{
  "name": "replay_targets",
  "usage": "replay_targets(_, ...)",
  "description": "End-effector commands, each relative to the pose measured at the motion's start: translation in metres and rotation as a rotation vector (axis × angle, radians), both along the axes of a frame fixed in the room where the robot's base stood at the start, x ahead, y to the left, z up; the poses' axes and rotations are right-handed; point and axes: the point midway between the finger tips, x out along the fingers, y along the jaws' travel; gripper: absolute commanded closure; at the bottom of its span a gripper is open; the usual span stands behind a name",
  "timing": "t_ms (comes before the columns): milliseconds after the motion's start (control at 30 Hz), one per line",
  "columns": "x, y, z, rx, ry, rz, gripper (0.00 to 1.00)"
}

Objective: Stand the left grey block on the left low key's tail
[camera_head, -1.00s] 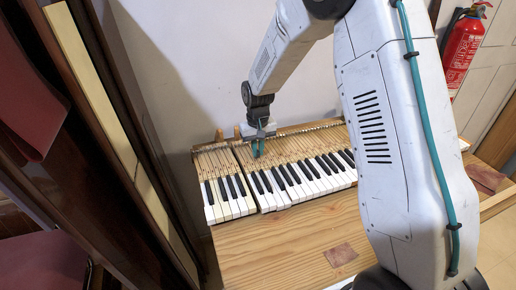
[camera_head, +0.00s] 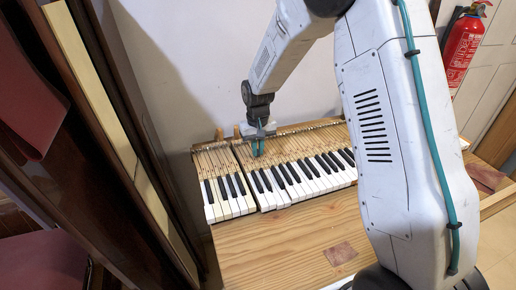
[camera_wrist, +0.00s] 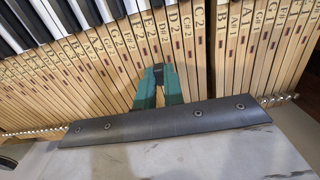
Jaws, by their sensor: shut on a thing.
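My gripper (camera_wrist: 158,76) has teal fingers, brought together over the wooden key tails in the wrist view. Its fingertips hold a small thing, most likely a grey block, largely hidden between them. In the head view my gripper (camera_head: 257,150) points down over the tails, near the step between the left key group and the longer right one. The lettered tails (camera_wrist: 106,75) lie side by side around the fingers. I cannot tell which key sits low, or whether the held thing touches a tail.
The keyboard (camera_head: 300,178) rests on a wooden bench (camera_head: 285,235) whose front is mostly clear. A dark gap (camera_wrist: 209,48) parts two groups of keys. A dark cabinet side stands close on the left, and a wall is behind. A fire extinguisher (camera_head: 462,45) hangs far right.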

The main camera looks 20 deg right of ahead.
Motion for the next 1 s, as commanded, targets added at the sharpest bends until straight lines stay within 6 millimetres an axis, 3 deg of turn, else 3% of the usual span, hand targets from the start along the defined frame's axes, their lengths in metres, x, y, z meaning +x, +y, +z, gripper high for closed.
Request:
replay_targets(933,0.0001,0.0000,-0.0070,0.000,0.000,0.000,1.00)
replay_targets(967,0.0001,0.0000,-0.0070,0.000,0.000,0.000,0.87)
replay_targets(1000,0.0001,0.0000,-0.0070,0.000,0.000,0.000,0.84)
